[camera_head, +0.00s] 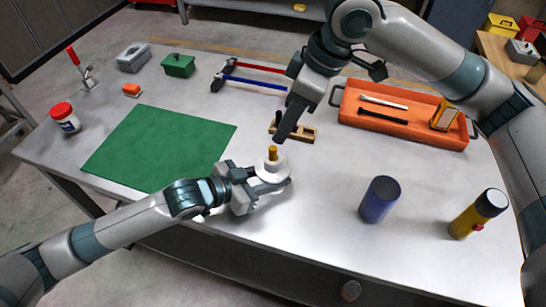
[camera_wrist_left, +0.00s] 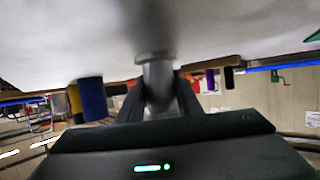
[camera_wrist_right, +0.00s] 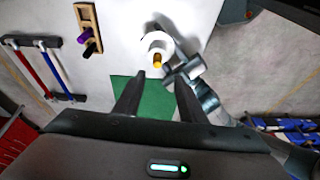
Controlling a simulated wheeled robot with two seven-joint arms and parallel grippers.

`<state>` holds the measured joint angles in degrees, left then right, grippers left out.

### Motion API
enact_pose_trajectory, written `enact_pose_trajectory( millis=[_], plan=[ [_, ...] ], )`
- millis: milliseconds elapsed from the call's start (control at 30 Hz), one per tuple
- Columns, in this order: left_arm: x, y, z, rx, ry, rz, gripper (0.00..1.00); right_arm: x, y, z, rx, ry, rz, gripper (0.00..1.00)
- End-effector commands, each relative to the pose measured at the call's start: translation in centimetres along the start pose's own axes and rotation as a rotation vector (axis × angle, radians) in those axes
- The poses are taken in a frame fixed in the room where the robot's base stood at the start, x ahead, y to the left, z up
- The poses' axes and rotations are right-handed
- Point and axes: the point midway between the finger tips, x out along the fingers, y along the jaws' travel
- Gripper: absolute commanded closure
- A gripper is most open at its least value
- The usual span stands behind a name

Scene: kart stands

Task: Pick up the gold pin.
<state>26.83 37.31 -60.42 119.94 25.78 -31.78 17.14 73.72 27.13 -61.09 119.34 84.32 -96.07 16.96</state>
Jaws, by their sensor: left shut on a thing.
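The gold pin (camera_head: 273,153) stands upright in the top of a white round part (camera_head: 270,166). The pin (camera_wrist_right: 157,60) and the white part (camera_wrist_right: 157,42) also show in the right wrist view. My left gripper (camera_head: 266,184) is shut on the white part from the side, above the table. In the left wrist view its fingers close around a pale stem (camera_wrist_left: 157,75); the pin is not visible there. My right gripper (camera_head: 284,137) is just above the pin, pointing down. In the right wrist view its fingers (camera_wrist_right: 160,82) are apart, with the pin beyond their tips, not touched.
An orange tray (camera_head: 395,132) holds tools at the right. A blue can (camera_head: 380,200) and a yellow bottle (camera_head: 478,214) stand front right. A green mat (camera_head: 160,150) lies at left.

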Motion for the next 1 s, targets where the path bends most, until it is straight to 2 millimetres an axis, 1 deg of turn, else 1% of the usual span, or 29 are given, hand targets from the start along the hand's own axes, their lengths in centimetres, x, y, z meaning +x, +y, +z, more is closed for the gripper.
enact_pose_trajectory(
  millis=[33, 200, 433, 633, 1000],
  plan=[
    [0.0, 0.0, 0.0, 0.0, 0.0, 0.0, 1.0, -0.2, 0.0, -0.8, 0.004, -0.032, 0.003, 0.63],
    [0.0, 0.0, 0.0, 0.0, 0.0, 0.0, 1.0, -0.8, -0.1, -2.5, 0.045, -0.162, 0.018, 0.63],
    [0.0, 0.0, 0.0, 0.0, 0.0, 0.0, 1.0, -1.8, -0.1, -3.9, 0.099, -0.291, 0.059, 0.63],
    [0.0, 0.0, 0.0, 0.0, 0.0, 0.0, 1.0, -2.1, 0.0, -4.2, 0.119, -0.333, 0.075, 0.63],
    [0.0, 0.0, 0.0, 0.0, 0.0, 0.0, 1.0, -2.0, 0.0, -4.1, 0.12, -0.334, 0.075, 0.63]
  ],
)
